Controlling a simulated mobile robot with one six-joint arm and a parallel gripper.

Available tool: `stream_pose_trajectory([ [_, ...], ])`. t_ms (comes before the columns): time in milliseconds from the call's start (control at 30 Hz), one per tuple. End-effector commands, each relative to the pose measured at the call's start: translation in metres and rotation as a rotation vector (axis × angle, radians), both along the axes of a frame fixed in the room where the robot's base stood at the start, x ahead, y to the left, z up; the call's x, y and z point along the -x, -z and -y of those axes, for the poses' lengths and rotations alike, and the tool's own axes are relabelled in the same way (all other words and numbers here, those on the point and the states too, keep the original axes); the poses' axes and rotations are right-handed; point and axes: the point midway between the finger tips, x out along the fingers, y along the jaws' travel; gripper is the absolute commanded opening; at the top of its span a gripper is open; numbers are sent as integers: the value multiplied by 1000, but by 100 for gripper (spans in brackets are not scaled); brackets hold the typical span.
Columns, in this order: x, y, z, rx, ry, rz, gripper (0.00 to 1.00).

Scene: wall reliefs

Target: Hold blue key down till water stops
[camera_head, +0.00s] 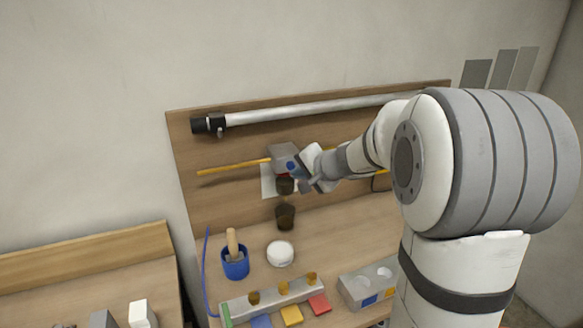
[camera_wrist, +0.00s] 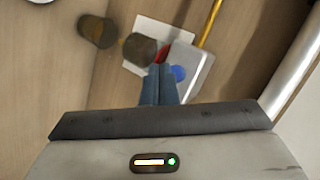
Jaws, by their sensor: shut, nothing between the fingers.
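A grey dispenser box (camera_head: 284,153) is mounted on the wooden back board. It also shows in the wrist view (camera_wrist: 197,64), with a round blue key (camera_wrist: 178,73) and a red key (camera_wrist: 162,54) on its face. The blue key shows small in the head view (camera_head: 291,166). My gripper (camera_wrist: 160,68) is shut and empty. Its fingertips are at the box face, beside the blue key and just below the red one in the wrist view. I cannot tell whether they touch or press a key. A dark cup (camera_wrist: 139,50) is beside the box. No water stream is clearly visible.
A second dark cup (camera_head: 285,216) stands below on the bench. A yellow rod (camera_head: 232,167) and a grey pipe (camera_head: 310,107) cross the board. A blue pot (camera_head: 236,266), a white round object (camera_head: 280,253) and a row of coloured blocks (camera_head: 291,315) occupy the bench.

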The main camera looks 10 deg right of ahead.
Motion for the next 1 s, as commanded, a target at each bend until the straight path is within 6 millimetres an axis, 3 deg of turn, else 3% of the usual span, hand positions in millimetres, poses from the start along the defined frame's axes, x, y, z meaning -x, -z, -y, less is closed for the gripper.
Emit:
stream_pose_trajectory([
  [1000, -8, 0, -2, 0, 0, 0, 0],
])
